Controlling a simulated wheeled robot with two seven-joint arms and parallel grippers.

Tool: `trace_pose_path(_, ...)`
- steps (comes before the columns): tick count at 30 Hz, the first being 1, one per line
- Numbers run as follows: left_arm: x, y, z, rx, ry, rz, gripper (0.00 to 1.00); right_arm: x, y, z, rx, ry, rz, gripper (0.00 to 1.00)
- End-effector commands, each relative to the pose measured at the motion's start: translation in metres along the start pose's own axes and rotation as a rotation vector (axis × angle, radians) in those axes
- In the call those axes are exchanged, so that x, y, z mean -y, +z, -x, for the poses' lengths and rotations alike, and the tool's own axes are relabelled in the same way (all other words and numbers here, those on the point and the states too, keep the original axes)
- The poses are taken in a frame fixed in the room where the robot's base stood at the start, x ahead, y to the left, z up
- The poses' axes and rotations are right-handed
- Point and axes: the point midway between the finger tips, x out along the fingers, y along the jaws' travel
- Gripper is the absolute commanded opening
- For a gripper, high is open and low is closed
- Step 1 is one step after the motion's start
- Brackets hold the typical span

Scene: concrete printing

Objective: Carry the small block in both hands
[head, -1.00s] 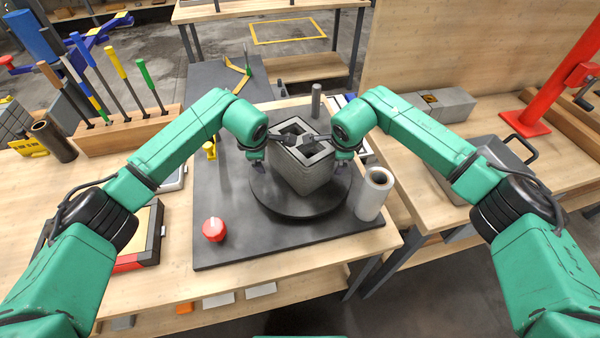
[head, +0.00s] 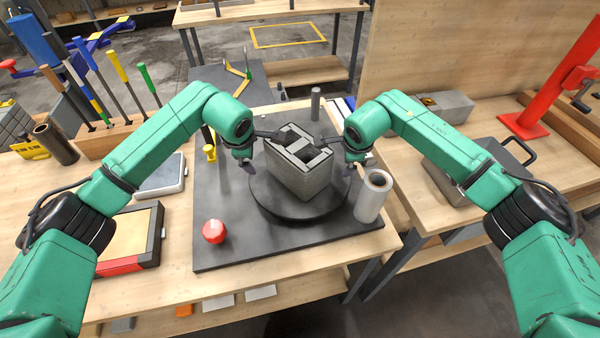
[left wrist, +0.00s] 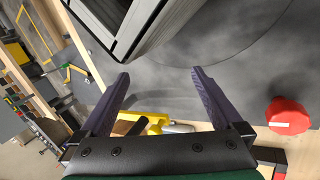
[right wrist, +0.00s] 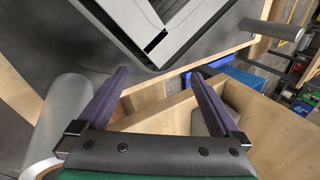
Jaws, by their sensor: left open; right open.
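The small block (head: 303,183) is grey, with openings in its top. It stands upright on the round dark turntable (head: 268,203). My left gripper (head: 250,167) is open and empty, just left of the block and apart from it. My right gripper (head: 351,168) is open and empty, just right of the block, with a small gap. In the left wrist view the block (left wrist: 128,28) lies beyond the open fingers (left wrist: 161,73). In the right wrist view the block (right wrist: 150,30) also lies beyond the open fingers (right wrist: 160,73). The block's underside is hidden.
A pale roll (head: 373,195) stands close by the turntable's right side. A red knob (head: 214,231) sits at the front left of the dark mat (head: 225,255). A yellow-topped item (head: 210,152) stands left of my left gripper. The mat's front left is mostly clear.

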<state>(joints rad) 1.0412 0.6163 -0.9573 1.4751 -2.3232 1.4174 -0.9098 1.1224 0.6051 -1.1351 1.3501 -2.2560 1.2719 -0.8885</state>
Motion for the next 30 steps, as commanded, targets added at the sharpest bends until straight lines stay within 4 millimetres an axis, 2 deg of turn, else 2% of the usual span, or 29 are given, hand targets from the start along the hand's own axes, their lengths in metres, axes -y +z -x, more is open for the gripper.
trace_pose_path(3, -0.002, 0.000, 0.035, 0.000, 0.006, -0.002, 1.00, 0.000, 0.000, 0.000, -0.001, 0.000, 0.000, 1.00)
trace_pose_path(6, -0.001, 0.000, 0.060, 0.001, 0.004, -0.002, 1.00, 0.000, 0.000, 0.000, -0.001, 0.000, 0.000, 1.00)
trace_pose_path(10, -0.001, 0.000, 0.081, 0.002, 0.001, -0.001, 1.00, 0.000, 0.000, 0.000, -0.001, 0.000, 0.000, 1.00)
trace_pose_path(13, 0.000, 0.000, 0.086, 0.001, -0.001, -0.001, 1.00, 0.000, 0.000, 0.003, 0.000, -0.001, 0.000, 1.00)
trace_pose_path(16, 0.000, 0.000, 0.087, 0.001, -0.002, -0.001, 1.00, 0.001, -0.001, 0.017, 0.000, -0.003, 0.000, 1.00)
trace_pose_path(24, -0.001, 0.000, 0.086, 0.001, -0.002, -0.001, 1.00, 0.001, 0.000, 0.088, -0.001, -0.006, 0.001, 1.00)
trace_pose_path(27, -0.001, 0.000, 0.086, 0.001, -0.002, -0.001, 1.00, 0.000, 0.000, 0.108, -0.001, -0.003, 0.001, 1.00)
trace_pose_path(30, -0.001, 0.000, 0.086, 0.001, -0.002, -0.001, 1.00, 0.000, 0.000, 0.118, -0.001, -0.001, 0.000, 1.00)
